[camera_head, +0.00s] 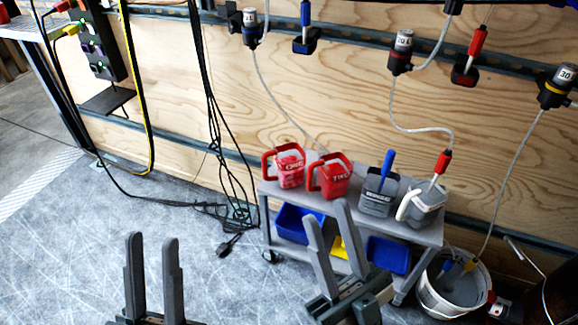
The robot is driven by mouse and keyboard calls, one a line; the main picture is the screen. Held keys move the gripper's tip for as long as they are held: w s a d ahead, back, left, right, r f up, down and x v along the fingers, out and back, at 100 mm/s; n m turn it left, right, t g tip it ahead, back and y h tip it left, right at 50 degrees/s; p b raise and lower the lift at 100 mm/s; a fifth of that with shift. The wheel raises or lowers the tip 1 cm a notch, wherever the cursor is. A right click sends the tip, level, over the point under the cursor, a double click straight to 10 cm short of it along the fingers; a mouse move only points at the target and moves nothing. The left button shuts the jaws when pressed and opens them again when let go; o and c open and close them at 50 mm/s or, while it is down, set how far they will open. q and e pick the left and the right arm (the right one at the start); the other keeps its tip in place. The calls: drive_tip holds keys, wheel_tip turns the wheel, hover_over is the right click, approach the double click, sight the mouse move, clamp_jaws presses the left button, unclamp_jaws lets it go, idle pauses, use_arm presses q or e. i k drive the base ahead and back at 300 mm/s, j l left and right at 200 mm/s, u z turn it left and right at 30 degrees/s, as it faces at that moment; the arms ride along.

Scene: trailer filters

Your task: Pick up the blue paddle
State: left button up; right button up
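A blue-handled tool (388,163), which may be the blue paddle, stands upright in a grey container (377,197) on the grey cart (425,235). Another blue handle (305,13) hangs in a dark holder on the wall at the top. I cannot tell which is the paddle. My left gripper (153,240) is open and empty over the floor, well left of the cart. My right gripper (328,214) is open and empty, in front of the cart's left half, below and left of the grey container.
Two red containers (290,167) (334,178) and a white-handled container (424,208) share the cart's top. Blue bins (296,226) (388,255) are on its lower shelf. Cables (225,150) hang left of the cart.

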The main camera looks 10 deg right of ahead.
sight(390, 155)
drive_tip(key=i+j+z, duration=0.2)
drive_tip(key=z, duration=0.2)
drive_tip(key=i+j+z, duration=0.1)
drive_tip(key=j+z, duration=0.7)
drive_tip(key=i+j, duration=0.05)
